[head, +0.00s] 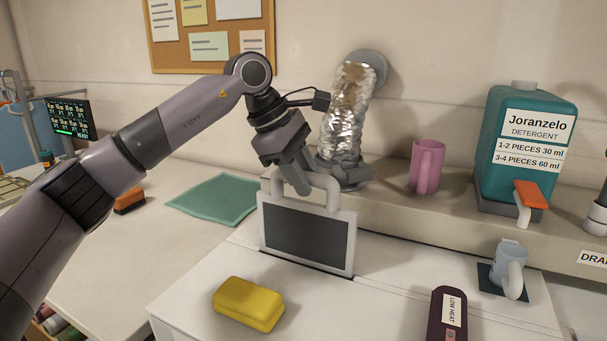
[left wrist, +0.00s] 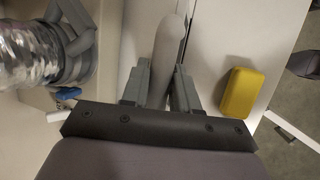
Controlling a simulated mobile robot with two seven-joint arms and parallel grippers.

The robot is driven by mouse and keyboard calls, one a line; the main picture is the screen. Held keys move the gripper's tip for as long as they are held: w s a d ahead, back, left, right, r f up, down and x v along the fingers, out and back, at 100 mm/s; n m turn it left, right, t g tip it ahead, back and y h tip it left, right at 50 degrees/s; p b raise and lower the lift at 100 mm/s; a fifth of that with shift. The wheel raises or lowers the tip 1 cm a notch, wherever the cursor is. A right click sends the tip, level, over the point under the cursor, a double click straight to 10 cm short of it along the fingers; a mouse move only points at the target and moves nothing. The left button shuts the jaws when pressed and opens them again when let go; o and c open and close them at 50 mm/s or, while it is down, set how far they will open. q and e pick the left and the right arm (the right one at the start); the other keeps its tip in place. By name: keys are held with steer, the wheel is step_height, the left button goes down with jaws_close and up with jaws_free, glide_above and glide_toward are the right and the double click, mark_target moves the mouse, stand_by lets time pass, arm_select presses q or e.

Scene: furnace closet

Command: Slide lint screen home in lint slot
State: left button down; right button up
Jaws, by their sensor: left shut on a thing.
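The lint screen (head: 305,235) is a white frame with dark grey mesh and a looped white handle on top. It stands upright over the white machine top in the head view. Its lower edge meets a thin dark line, the lint slot (head: 310,267); how deep it sits in the slot I cannot tell. My left gripper (head: 303,186) is shut on the handle from above. In the left wrist view the pale handle (left wrist: 166,55) lies between the fingers, and the mesh is not visible there. My right gripper is not in view.
A yellow sponge (head: 248,303) lies in front of the screen, and a dark "LOW HEAT" object (head: 448,313) lies to the right. Behind are a foil duct (head: 349,110), a pink mug (head: 426,166) and a teal detergent jug (head: 525,155) on a ledge.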

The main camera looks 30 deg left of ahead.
mark_target(300, 232)
arm_select(q)
steer(key=shift+f+b, duration=3.8)
steer(key=shift+f, duration=2.6)
steer(key=c, duration=0.8)
jaws_free()
steer(key=shift+p+v, duration=2.4)
steer(key=shift+v, duration=1.55)
